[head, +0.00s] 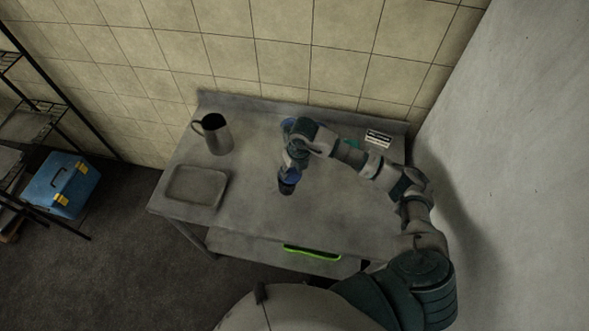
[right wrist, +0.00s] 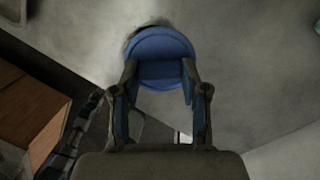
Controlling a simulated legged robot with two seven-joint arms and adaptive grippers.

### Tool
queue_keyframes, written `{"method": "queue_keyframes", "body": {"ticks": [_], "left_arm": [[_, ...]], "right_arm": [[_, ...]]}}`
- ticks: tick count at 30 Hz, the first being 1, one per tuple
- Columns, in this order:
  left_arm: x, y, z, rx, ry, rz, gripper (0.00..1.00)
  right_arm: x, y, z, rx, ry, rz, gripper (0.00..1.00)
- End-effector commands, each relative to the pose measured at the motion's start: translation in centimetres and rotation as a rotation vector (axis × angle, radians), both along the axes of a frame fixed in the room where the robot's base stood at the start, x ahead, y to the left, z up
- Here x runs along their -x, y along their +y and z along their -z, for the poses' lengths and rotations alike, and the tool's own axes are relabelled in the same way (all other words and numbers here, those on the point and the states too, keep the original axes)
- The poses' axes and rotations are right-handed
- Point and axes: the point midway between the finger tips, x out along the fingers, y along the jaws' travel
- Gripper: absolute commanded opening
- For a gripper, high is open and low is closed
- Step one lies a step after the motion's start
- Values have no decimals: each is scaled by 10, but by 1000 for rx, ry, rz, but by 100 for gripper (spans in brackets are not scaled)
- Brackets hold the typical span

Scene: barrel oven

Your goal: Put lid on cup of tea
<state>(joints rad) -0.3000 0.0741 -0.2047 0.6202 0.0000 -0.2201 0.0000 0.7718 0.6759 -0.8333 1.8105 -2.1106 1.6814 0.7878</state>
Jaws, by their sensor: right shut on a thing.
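My right gripper (head: 287,183) is low over the middle of the metal table, fingers pointing down. In the right wrist view the gripper (right wrist: 160,72) has its two fingers on either side of a round blue piece, which looks like the lid (right wrist: 160,48). It is shut on this piece. A dark patch shows just past the lid's far edge; I cannot tell if it is shadow or another thing. In the head view a blue item (head: 287,123) stands behind my wrist, mostly hidden, so I cannot tell whether it is the cup. My left gripper is out of view.
A metal pitcher (head: 217,135) stands at the table's back left. A shallow grey tray (head: 171,197) lies at the front left. A small black-and-white item (head: 378,138) lies at the back right. A bright green-edged item (head: 312,253) is on the lower shelf.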

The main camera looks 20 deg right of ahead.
Motion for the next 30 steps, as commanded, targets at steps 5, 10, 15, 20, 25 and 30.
{"method": "queue_keyframes", "body": {"ticks": [5, 10, 15, 20, 25, 30], "left_arm": [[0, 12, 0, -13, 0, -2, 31], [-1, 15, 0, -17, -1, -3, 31], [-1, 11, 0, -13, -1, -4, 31], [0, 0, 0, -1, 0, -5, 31], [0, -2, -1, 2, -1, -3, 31], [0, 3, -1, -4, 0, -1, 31]], "right_arm": [[1, -1, 3, -3, 4, -1, 19], [0, 2, 2, -5, 4, -1, 19], [0, 6, 1, -4, 4, -1, 19], [-1, 11, 0, -3, 4, -1, 19], [-2, 16, -1, -3, 3, -2, 19], [-2, 19, -2, -3, 2, -1, 19]]}}
